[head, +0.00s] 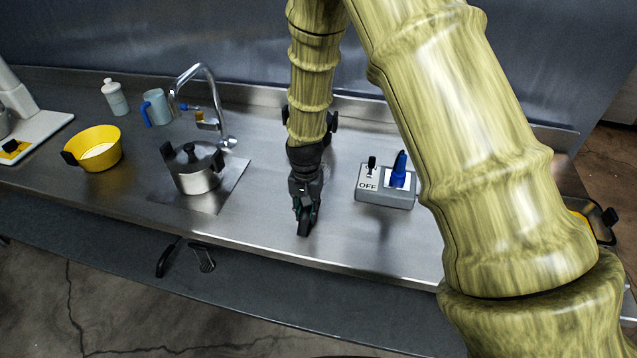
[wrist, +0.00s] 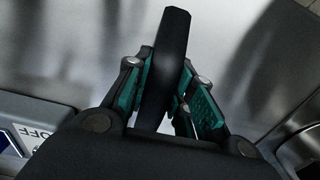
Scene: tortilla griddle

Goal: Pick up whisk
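A black handle (wrist: 167,60) stands between the teal finger pads of my gripper (wrist: 165,88) in the wrist view. I take it for the whisk's handle. Both pads appear to press on its sides, so my gripper looks shut on it. In the head view my gripper (head: 304,216) points down over the steel counter, near its front edge. The dark handle end shows at the fingertips there. Faint thin wires (head: 326,172) show beside the wrist; the rest of the whisk is hidden.
A grey switch box (head: 384,200) with a blue knob stands right of my gripper. A lidded steel pot (head: 194,177), a tap (head: 208,85) and a yellow bowl (head: 98,158) are left. Black-handled items (head: 203,258) show below the counter's front edge. Counter (head: 262,210) left of my gripper is clear.

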